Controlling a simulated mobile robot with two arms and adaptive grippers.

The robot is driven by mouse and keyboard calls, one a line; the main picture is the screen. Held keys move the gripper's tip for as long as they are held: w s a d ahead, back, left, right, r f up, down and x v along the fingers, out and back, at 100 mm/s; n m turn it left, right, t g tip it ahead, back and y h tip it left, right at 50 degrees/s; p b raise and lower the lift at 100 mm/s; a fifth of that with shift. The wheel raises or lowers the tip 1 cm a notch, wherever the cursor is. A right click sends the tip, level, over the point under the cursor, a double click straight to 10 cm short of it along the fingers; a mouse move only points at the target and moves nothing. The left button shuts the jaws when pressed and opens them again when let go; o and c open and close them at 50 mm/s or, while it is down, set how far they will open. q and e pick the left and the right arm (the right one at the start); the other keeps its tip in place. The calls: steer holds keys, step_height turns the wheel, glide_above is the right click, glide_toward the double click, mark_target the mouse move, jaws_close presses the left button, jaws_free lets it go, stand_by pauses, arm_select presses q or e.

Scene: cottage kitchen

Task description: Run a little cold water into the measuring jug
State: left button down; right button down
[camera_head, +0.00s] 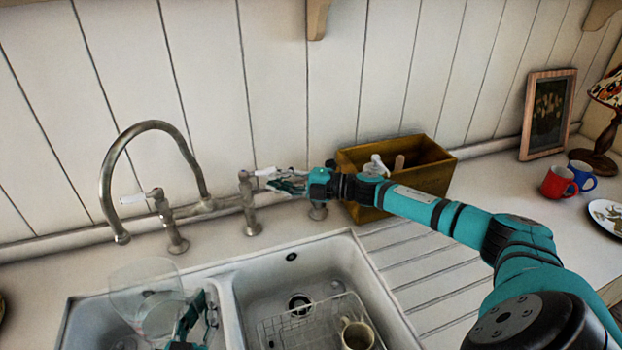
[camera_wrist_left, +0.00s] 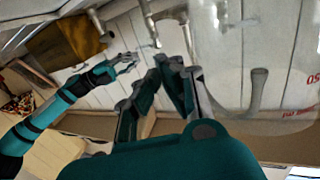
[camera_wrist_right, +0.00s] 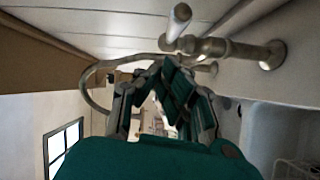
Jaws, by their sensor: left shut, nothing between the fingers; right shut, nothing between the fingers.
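The clear measuring jug (camera_head: 142,281) stands in the left sink basin under the curved spout (camera_head: 106,185). In the left wrist view the jug (camera_wrist_left: 290,75) fills the right side, with red markings on it. My left gripper (camera_head: 203,308) is beside the jug, shut and empty; its fingers also show in the left wrist view (camera_wrist_left: 178,75). The right tap lever, white-handled (camera_head: 266,171), is just beyond the tips of my right gripper (camera_head: 283,182), which is shut and empty. This lever (camera_wrist_right: 180,18) is above the fingers in the right wrist view. No water stream is visible.
The right basin (camera_head: 345,256) holds a wire rack (camera_head: 290,327) and a mug (camera_head: 357,335). A wooden box (camera_head: 428,170) stands behind my right arm. Red (camera_head: 556,184) and blue (camera_head: 583,174) mugs are farther right.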

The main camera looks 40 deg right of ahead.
arm_select(q)
steer(key=shift+s+r, duration=0.1)
steer(key=shift+r, duration=0.05)
arm_select(e)
steer(key=d+v, duration=0.1)
steer(key=v, duration=0.9)
steer(key=shift+w+r, duration=0.15)
steer(key=shift+w, duration=0.15)
steer(key=shift+d, duration=0.1)
